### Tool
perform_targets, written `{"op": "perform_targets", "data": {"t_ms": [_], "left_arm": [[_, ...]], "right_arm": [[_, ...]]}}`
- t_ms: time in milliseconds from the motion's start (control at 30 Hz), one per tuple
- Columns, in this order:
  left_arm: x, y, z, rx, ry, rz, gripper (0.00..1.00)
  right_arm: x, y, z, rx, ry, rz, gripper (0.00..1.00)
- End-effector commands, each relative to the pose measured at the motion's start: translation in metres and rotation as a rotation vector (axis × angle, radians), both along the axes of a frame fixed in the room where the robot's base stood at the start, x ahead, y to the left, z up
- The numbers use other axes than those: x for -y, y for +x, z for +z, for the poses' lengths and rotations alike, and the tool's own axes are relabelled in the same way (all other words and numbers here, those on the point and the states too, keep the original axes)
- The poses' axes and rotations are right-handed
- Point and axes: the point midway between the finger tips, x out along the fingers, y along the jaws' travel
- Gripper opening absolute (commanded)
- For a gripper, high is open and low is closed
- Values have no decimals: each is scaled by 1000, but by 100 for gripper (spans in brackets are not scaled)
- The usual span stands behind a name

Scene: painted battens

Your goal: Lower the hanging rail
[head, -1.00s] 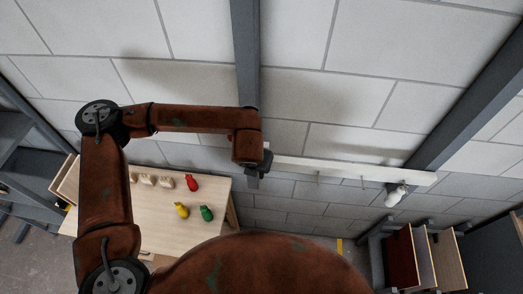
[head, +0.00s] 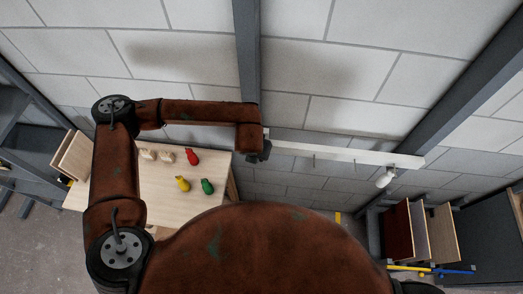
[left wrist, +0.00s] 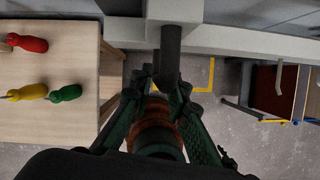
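The hanging rail (head: 345,153) is a long pale batten crossing in front of the wall, with small hooks and a white lamp-like object (head: 385,178) hanging near its right end. My left gripper (head: 258,152) is at the rail's left end. In the left wrist view its fingers (left wrist: 169,80) close in on both sides of a dark cylindrical grip (left wrist: 170,52) under the pale rail (left wrist: 240,40). The fingers look shut on the grip, though the contact is partly hidden. The rail's right end is beside a grey post. My right gripper is in neither view.
A wooden table (head: 160,208) at the left holds a red (head: 193,157), a yellow (head: 183,184) and a green (head: 207,186) bottle-shaped piece and small pale blocks. Upright boards (head: 398,230) stand in a rack at the right. Grey posts (head: 247,50) run down the wall.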

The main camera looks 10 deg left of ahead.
Motion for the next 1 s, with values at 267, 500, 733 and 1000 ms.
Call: {"op": "perform_targets", "data": {"t_ms": [267,500,733,1000], "left_arm": [[1,3,4,7,-4,0,29],[1,2,9,10,-4,0,29],[-1,-11,43,12,-6,-1,29],[-6,-32,92,12,-4,-1,29]], "right_arm": [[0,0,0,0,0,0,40],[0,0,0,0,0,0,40],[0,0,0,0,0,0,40],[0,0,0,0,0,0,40]]}}
